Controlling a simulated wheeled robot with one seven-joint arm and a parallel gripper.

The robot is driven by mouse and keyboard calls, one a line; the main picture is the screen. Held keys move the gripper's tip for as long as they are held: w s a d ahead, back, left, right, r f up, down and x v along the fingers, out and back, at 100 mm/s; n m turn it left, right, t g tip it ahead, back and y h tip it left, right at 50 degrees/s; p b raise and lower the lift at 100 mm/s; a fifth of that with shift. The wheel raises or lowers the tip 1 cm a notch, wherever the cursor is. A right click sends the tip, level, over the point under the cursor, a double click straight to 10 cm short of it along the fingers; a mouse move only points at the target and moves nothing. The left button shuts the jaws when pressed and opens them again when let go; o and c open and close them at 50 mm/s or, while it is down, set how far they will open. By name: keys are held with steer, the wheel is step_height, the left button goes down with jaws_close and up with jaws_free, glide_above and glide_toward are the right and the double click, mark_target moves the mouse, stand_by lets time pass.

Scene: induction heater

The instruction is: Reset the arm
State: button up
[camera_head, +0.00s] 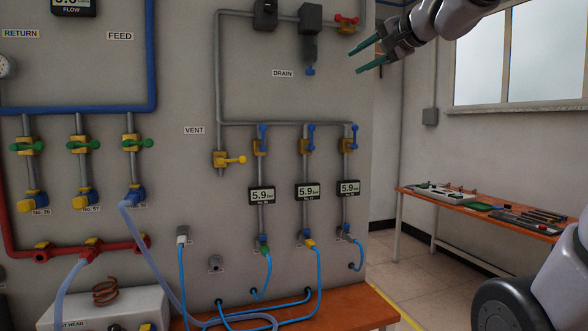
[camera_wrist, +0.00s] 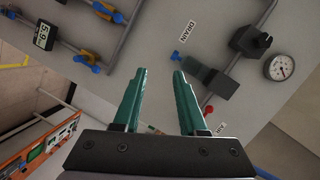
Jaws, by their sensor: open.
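My gripper (camera_head: 362,57) is at the upper right in the head view, raised in front of the right part of the grey panel (camera_head: 190,70). Its two green fingers point left toward the drain fitting. In the wrist view my gripper (camera_wrist: 155,85) shows its fingers spread apart with nothing between them. The panel fills most of the view beyond the fingertips, with the DRAIN label (camera_wrist: 186,32) above them. My arm comes in from the upper right of the head view.
The panel carries valves, pipes and several gauges (camera_head: 262,195). Blue hoses (camera_head: 268,290) hang at its lower part above an orange bench (camera_head: 350,308). A second orange table (camera_head: 465,215) with tools stands at the right by the wall. Open floor (camera_head: 420,265) lies between them.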

steer(key=s+d+f+n+g+h, duration=0.1)
steer(key=s+d+f+g+h, duration=0.1)
steer(key=s+f, duration=0.6)
steer(key=s+d+f+n+g+h, duration=0.2)
steer(key=s+d+f, duration=0.4)
steer(key=f, duration=1)
steer(key=s+g+h, duration=0.1)
steer(key=s+g, duration=0.1)
steer(key=s, duration=0.1)
steer(key=shift+d+g+h, duration=0.3)
steer(key=shift+f, duration=0.1)
